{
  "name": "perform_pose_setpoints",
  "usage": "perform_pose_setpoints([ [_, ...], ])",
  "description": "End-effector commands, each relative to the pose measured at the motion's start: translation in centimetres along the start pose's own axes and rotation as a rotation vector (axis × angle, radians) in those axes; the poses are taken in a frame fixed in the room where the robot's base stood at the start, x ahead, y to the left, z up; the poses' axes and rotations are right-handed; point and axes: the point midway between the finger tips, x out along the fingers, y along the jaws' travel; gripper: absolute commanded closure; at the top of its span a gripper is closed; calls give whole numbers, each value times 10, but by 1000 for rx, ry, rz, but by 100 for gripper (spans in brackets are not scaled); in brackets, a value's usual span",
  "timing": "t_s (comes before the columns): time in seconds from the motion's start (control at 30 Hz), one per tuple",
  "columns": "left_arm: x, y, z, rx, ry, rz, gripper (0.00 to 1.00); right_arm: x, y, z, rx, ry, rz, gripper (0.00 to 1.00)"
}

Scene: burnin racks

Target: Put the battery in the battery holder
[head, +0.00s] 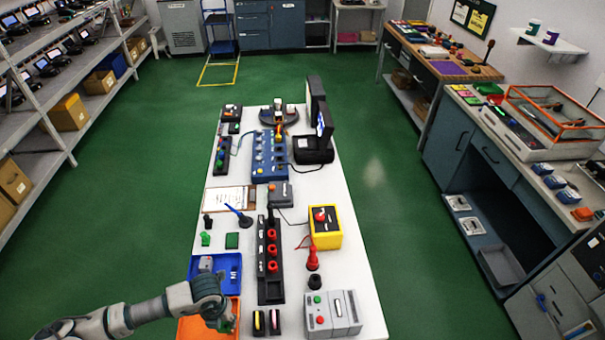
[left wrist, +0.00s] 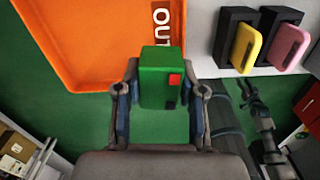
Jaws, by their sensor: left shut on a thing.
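The battery, a green block (left wrist: 160,78) with a red and a black patch on its face, sits between the two fingers of my left gripper (left wrist: 164,102) in the left wrist view. The left gripper is shut on it. In the head view my left gripper (head: 228,320) is over the right side of an orange tray (head: 195,329), and a little green shows at its fingers. I cannot tell for certain which thing is the battery holder. Two black stands (head: 266,322) with a yellow and a pink piece stand just right of the tray.
A blue tray (head: 234,261) lies behind the orange tray. A black rack with red rings (head: 265,285), a grey box with buttons (head: 333,314) and a yellow box with a red knob (head: 325,228) stand to the right.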

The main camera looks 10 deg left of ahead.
Motion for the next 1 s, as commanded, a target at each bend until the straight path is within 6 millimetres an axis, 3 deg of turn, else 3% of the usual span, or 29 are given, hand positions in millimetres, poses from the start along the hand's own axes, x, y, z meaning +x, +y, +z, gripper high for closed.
perform_pose_setpoints([
  [0.17,-6,-15,22,363,-7,-2,100,0,0,0,0,0,0,60],
  [0.47,-26,-49,65,1208,-7,1,100,0,0,0,0,0,0,60],
  [1.0,-90,-111,131,2734,-4,8,100,0,1,0,0,0,1,60],
])
